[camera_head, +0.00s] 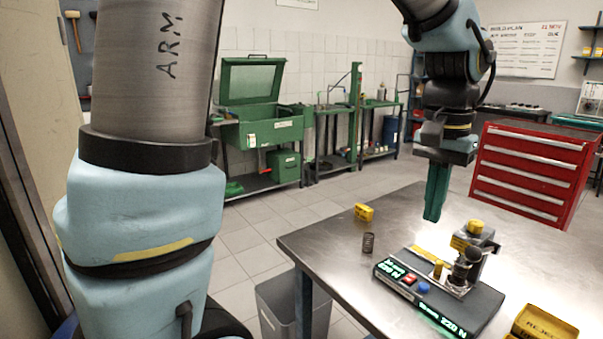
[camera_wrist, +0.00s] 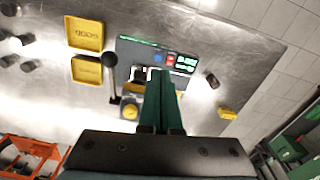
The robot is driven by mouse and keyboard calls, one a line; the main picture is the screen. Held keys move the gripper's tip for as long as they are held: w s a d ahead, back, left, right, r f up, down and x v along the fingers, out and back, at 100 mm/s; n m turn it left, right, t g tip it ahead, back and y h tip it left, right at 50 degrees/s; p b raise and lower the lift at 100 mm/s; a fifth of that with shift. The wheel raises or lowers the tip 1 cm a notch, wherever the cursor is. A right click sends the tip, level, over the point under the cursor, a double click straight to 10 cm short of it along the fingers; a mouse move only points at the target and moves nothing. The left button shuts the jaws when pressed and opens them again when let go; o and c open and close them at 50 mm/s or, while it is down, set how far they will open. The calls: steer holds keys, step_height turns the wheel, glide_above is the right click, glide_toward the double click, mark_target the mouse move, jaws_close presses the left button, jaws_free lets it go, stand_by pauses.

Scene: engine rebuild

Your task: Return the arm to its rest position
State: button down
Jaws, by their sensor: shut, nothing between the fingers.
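My gripper (camera_head: 433,215) has green fingers and points down above the steel table in the head view. Its fingers are shut together with nothing between them. In the wrist view, the shut fingers (camera_wrist: 160,88) reach up the middle of the picture, over part of a spring tester. The tester (camera_head: 478,312) stands on the table below and to the right of the fingers, with lit green readouts. My gripper looks clear of the tester and the table. My light-blue arm rises at the left of the head view and comes down again at upper right.
A dark coil spring (camera_head: 368,243) and a yellow block (camera_head: 363,212) stand on the table (camera_head: 325,240). A yellow reject tray (camera_head: 542,325) is at the near right. The wrist view shows two yellow trays (camera_wrist: 84,33) and an orange rack (camera_wrist: 28,152). A red tool chest (camera_head: 530,170) stands behind.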

steer(key=w+a+f+n, duration=0.2)
steer(key=w+a, duration=0.1)
steer(key=a, duration=0.2)
steer(key=w+a+f+n, duration=0.1)
steer(key=w+a+f, duration=0.25)
steer(key=a, duration=0.25)
steer(key=a+f+n, duration=0.2)
steer(key=a+f, duration=0.1)
steer(key=a, duration=0.6)
steer(key=a+f+n+t, duration=0.1)
steer(key=a+f+n, duration=0.2)
steer(key=a, duration=0.7)
steer(key=shift+w+a+f, duration=0.15)
steer(key=shift+w+a, duration=0.05)
steer(key=shift+w, duration=0.15)
